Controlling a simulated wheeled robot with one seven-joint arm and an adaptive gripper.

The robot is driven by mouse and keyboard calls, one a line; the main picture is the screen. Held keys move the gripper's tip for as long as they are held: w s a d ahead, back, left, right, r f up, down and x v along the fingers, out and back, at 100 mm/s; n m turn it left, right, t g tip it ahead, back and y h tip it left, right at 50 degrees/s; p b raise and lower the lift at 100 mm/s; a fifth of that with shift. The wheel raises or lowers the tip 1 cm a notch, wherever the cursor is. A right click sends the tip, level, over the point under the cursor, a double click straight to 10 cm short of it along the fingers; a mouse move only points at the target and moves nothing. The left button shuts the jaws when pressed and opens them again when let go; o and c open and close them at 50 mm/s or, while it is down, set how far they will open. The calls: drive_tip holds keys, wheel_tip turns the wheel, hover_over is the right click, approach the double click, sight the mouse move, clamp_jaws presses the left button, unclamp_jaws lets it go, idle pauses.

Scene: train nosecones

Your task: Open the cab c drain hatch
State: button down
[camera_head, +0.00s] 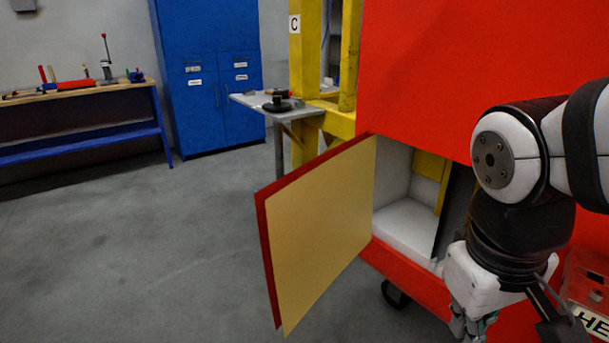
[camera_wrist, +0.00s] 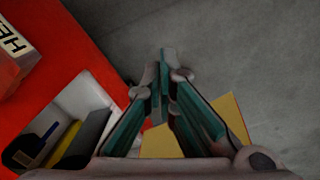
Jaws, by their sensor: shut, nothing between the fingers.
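The drain hatch (camera_head: 318,235) stands wide open in the head view, swung out to the left of its opening. Its inner face is cream and its edge is red. The opening (camera_head: 405,215) in the red cab shows a white interior with a yellow part inside. A "C" label (camera_head: 294,24) is on the yellow post beside the cab. My gripper (camera_head: 468,330) is at the lower right, in front of the red cab and apart from the hatch in this view. In the wrist view my gripper (camera_wrist: 166,60) is shut and empty, with the hatch's cream face (camera_wrist: 162,143) partly hidden behind the fingers.
A red box with a lettered label (camera_head: 590,305) is at the lower right. A small grey shelf (camera_head: 250,99) holding dark items juts from the yellow frame. A blue cabinet (camera_head: 210,75) and a workbench (camera_head: 80,93) stand behind. The grey floor at left is clear.

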drive_tip(key=w+a+n+p, duration=0.1)
drive_tip(key=w+n+p, duration=0.15)
drive_tip(key=w, duration=0.25)
drive_tip(key=n+t+y+p, duration=0.1)
drive_tip(key=n+y+p, duration=0.45)
drive_tip(key=p, duration=0.35)
approach(293, 273)
drive_tip(key=s+a+f, duration=0.2)
drive_tip(key=s+f, duration=0.2)
drive_tip(key=shift+w+a+f+h, duration=0.15)
drive_tip(key=shift+w+a+h, duration=0.2)
drive_tip(key=shift+w+a, duration=0.15)
